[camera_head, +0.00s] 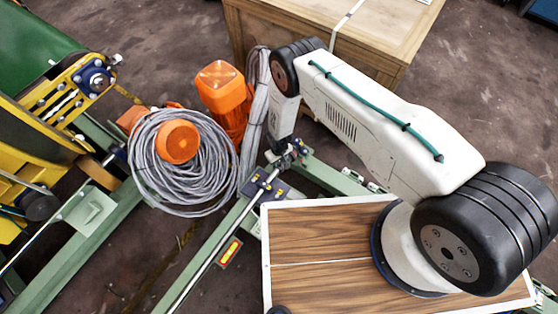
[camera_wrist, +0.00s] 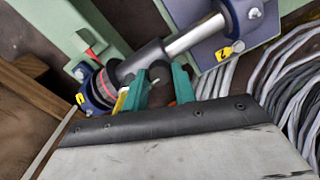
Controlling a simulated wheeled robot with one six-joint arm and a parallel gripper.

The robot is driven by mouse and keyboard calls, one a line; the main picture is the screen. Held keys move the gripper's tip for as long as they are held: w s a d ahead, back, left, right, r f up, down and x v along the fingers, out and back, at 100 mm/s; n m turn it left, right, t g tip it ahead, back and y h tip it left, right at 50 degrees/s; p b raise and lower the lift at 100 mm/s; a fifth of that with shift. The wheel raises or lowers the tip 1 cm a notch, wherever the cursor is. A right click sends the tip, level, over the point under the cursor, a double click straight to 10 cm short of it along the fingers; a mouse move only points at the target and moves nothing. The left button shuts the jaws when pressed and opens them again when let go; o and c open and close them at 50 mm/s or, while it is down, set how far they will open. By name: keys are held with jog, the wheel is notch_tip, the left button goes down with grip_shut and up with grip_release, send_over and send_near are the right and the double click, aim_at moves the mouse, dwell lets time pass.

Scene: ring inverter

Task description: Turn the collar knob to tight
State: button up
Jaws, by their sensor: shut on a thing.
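In the wrist view, the collar knob (camera_wrist: 142,62) is a dark grey sleeve on a bright metal rod (camera_wrist: 195,38). The two green fingertips of my gripper (camera_wrist: 160,82) are shut at the sleeve, and they partly hide what lies between them. A reddish ring (camera_wrist: 103,86) sits at the sleeve's left end, beside a blue clamp block. A small red pointer (camera_wrist: 91,52) stands near it on the green frame. In the head view, my gripper (camera_head: 284,152) reaches down to the rod at the green frame, and the knob is too small and covered to make out.
A grey cable coil (camera_head: 152,190) and orange motors (camera_head: 216,90) lie just left of my arm. A wooden crate (camera_head: 245,30) stands behind. A second blue mount (camera_wrist: 243,18) carries the rod at upper right. Green rails (camera_head: 200,262) run along the floor.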

jog(key=shift+m, duration=0.6)
jog(key=o, duration=1)
notch_tip(320, 180, up, 8)
jog(key=shift+f, duration=0.1)
dwell(0.3)
